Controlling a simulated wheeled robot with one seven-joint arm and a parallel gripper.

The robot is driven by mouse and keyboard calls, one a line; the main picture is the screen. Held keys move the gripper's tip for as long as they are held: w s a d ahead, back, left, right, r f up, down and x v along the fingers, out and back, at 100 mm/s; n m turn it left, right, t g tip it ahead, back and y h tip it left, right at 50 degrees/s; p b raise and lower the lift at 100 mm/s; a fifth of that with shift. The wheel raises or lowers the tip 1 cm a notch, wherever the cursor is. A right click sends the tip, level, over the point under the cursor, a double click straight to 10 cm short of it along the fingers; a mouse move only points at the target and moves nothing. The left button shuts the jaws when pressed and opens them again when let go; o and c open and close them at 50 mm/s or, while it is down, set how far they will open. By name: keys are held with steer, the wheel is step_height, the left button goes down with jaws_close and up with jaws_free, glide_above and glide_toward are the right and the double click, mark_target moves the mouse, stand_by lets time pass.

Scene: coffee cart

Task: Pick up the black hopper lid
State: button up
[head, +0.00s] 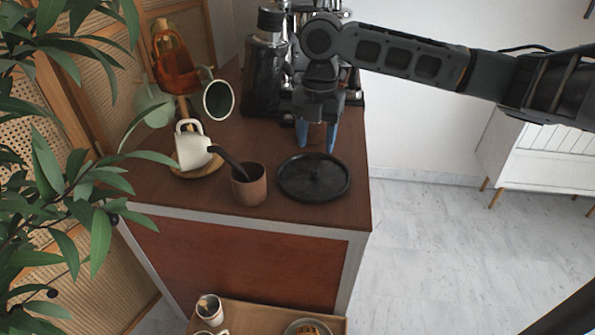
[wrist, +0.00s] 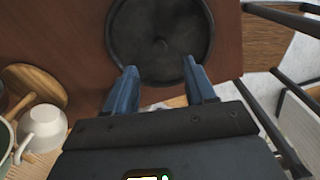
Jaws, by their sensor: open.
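My gripper (head: 317,148) has two blue fingers pointing down, just behind the lid and above the cart top. In the wrist view the fingers (wrist: 163,76) are apart with nothing held between them, at either side of the lid's near part. I cannot tell their exact height above it.
A terracotta cup (head: 249,187) with a dark handle sticking out stands left of the lid. A white cup (head: 190,150) sits on a wooden saucer (head: 198,173) further left. A coffee machine and a dark grinder (head: 266,70) stand behind. The cart's right edge is near.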

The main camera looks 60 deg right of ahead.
mark_target(314, 169)
steer(key=shift+d+f, duration=0.15)
steer(key=shift+f, duration=0.25)
steer(key=shift+w+f+p, duration=0.1)
steer(key=shift+f+p, duration=0.7)
steer(key=shift+f, duration=2.65)
jaws_close()
